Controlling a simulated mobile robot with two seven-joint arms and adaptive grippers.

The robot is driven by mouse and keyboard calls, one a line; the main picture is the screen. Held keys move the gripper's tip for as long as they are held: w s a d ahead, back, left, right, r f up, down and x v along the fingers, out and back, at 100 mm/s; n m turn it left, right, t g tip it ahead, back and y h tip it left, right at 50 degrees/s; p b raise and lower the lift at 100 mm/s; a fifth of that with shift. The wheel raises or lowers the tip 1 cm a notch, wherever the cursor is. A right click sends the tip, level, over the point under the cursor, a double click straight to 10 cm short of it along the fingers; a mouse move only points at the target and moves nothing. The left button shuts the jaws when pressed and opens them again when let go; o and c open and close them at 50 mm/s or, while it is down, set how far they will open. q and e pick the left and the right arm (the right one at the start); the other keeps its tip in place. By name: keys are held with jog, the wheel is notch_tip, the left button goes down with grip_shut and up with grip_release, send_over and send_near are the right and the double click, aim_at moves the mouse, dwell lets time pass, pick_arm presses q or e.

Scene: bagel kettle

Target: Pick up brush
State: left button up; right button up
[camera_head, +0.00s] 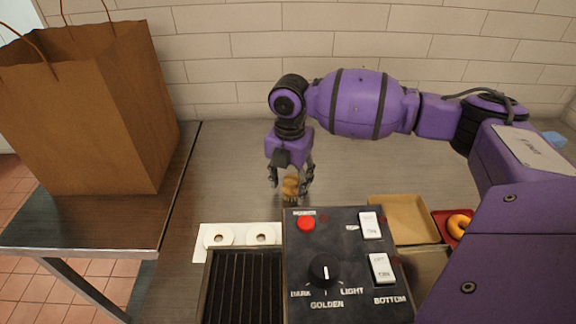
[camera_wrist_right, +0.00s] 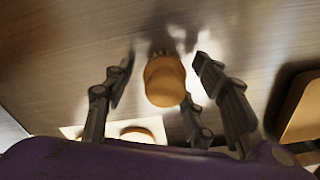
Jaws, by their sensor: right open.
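The brush (camera_head: 290,185) stands on the metal table behind the control box, with its round tan wooden top up. In the right wrist view the brush (camera_wrist_right: 164,80) shows its round handle and some dark bristles at its far side. My right gripper (camera_head: 290,181) is open and points down over the brush, with its fingers on either side. In the right wrist view the fingers of the right gripper (camera_wrist_right: 165,75) are spread around the brush, and gaps show between them and it. My left gripper is not in view.
A control box (camera_head: 345,248) with a knob and switches stands in front of the brush. Two white bagel rings (camera_head: 219,238) lie on a white sheet to the left. A cardboard tray (camera_head: 405,219) and a red tray (camera_head: 443,231) with a bagel are right. A paper bag (camera_head: 95,110) stands left.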

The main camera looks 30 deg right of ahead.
aim_at(289, 178)
jog(key=shift+c, duration=0.3)
jog(key=c, duration=1.2)
jog(key=shift+r, duration=0.15)
notch_tip(289, 178, up, 10)
jog(key=shift+f, duration=0.1)
